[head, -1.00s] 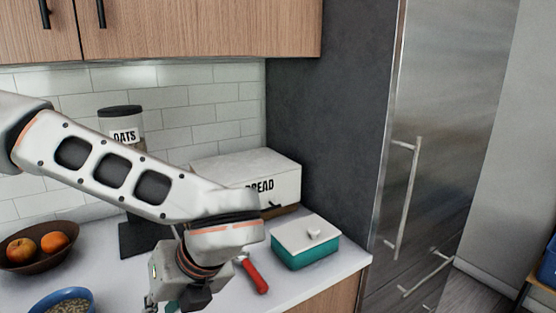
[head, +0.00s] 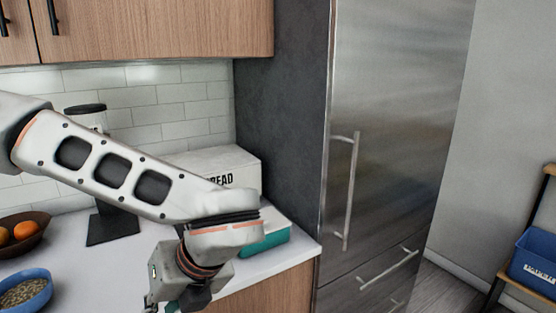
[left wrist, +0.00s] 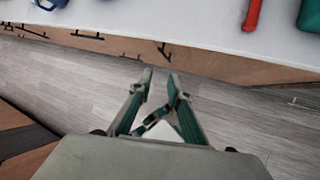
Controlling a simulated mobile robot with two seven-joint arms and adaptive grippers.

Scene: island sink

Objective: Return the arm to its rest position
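My left arm comes in from the left in the head view, over the counter. Its gripper (head: 172,307) points down at the bottom edge, and its fingertips are cut off there. In the left wrist view, the two fingers of my left gripper (left wrist: 160,78) stand a little apart. Only floor shows between their tips, and nothing is held. The fingers are out in front of the counter's edge. My right gripper is in neither view.
The counter (head: 95,265) holds a bread box (head: 222,160), a teal container (head: 268,238), a blue bowl (head: 25,290) and a fruit bowl (head: 25,240). A red-handled tool (left wrist: 252,15) lies near the counter's edge. A steel fridge (head: 400,130) stands at right.

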